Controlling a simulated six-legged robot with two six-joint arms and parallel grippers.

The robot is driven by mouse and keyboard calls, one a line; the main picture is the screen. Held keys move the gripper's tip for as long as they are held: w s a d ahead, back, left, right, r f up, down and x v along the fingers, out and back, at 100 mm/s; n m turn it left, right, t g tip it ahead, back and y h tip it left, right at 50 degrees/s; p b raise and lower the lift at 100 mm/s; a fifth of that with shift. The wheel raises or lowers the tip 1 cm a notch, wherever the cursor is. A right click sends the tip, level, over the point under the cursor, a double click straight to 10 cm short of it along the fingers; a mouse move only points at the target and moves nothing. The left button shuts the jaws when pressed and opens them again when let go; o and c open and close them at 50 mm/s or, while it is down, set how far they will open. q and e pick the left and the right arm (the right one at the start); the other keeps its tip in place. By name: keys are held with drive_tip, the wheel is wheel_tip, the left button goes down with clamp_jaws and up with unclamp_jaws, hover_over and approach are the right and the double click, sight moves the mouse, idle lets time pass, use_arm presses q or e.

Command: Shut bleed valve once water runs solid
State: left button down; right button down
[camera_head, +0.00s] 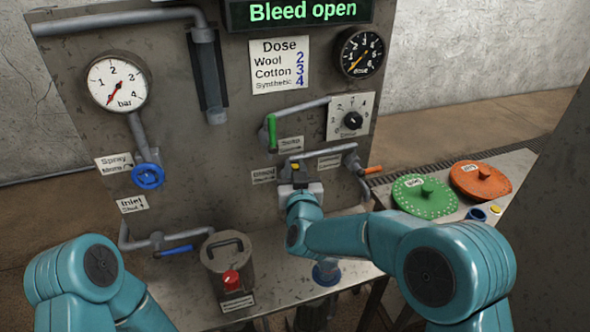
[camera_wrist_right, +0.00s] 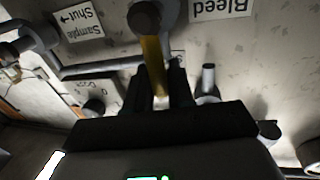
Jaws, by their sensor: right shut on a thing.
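The bleed valve's yellow handle (camera_wrist_right: 153,62) runs between the dark fingers of my right gripper (camera_wrist_right: 161,90) in the right wrist view. The gripper is shut on it. In the head view my right gripper (camera_head: 299,187) is at the panel, just right of the Bleed label (camera_head: 263,176), and hides most of the valve. The display (camera_head: 301,11) reads "Bleed open". A clear vessel (camera_head: 326,272) stands below my right wrist, partly hidden; I cannot tell how water is running. My left arm shows at lower left, but its gripper is out of view.
A green-handled valve (camera_head: 271,132) and an orange-handled sample valve (camera_head: 372,170) flank the bleed area.

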drive_tip(key=shift+w+d+f+m+b, duration=0.1)
drive_tip(key=shift+d+f+m+b, duration=0.15)
drive_tip(key=shift+m+b, duration=0.4)
drive_tip(key=w+d+f+m+g+y+b, duration=0.1)
drive_tip(key=d+f+m+b, duration=0.4)
drive_tip(key=m+b, duration=0.9)
drive_tip(key=shift+w+f+g+y+b, duration=0.3)
drive_tip(key=shift+g+y+b, duration=0.55)
drive_tip(key=shift+b, duration=1.75)
drive_tip(key=shift+m, duration=0.25)
drive_tip(key=c, duration=1.1)
unclamp_jaws()
drive_tip(key=shift+c, duration=0.2)
